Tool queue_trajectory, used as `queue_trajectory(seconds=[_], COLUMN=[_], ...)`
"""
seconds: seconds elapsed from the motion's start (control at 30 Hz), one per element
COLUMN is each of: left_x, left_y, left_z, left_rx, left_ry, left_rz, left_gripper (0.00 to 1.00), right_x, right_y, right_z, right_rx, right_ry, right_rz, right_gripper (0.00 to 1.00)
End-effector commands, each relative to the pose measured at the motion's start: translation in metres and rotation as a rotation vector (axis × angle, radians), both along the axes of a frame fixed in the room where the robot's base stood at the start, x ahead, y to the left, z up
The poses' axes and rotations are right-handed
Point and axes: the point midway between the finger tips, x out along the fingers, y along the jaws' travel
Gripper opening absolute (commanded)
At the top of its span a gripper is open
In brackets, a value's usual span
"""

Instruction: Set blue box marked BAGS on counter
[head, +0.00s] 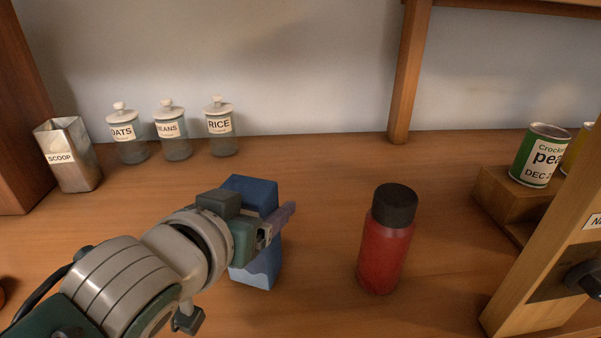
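A blue box (262,272) with a lighter wavy band near its bottom stands upright in the middle of the wooden counter (325,180). No BAGS marking shows on its visible part. My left gripper (276,222) comes in from the left and lies across the front of the box. One finger shows at the box's right side. The other finger is hidden, so I cannot tell whether the grip is closed on the box. Whether the box's base touches the counter is also unclear. My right gripper is not in view.
A red bottle with a black cap (385,245) stands right of the box. Jars of oats (127,140), beans (173,137) and rice (221,135) and a metal scoop holder (70,160) stand back left. A pea can (538,155) sits on a wooden step at right.

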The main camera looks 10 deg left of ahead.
Motion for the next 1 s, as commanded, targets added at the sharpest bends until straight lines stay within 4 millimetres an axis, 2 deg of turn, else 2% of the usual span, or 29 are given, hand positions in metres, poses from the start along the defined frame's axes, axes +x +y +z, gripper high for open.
queue_trajectory(seconds=[0.07, 0.43, 0.47, 0.6, 0.67, 0.93, 1.0], left_x=[0.0004, 0.0004, 0.0001, 0.0000, 0.0001, 0.0001, -0.0050], left_y=[-0.0005, -0.0003, -0.0001, -0.0001, -0.0001, -0.0001, 0.0004], left_z=[-0.0095, -0.0132, -0.0132, -0.0127, -0.0126, -0.0087, -0.0083], left_rx=[-0.002, -0.001, 0.000, 0.000, 0.000, 0.000, 0.000], left_ry=[-0.002, -0.003, -0.001, -0.001, -0.001, -0.001, 0.001], left_rz=[-0.001, -0.001, -0.001, -0.001, -0.001, -0.001, -0.001], left_gripper=[0.07, 0.07, 0.80, 0.95, 1.00, 1.00, 1.00], right_x=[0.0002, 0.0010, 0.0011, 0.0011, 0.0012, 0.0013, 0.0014], right_y=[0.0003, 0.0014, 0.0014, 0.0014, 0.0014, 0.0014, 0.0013], right_z=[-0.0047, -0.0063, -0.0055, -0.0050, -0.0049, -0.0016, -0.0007], right_rx=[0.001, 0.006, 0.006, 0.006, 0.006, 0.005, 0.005], right_ry=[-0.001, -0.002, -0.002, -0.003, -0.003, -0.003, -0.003], right_rz=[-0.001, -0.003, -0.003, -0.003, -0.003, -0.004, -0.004], right_gripper=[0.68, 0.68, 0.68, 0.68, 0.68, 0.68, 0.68])
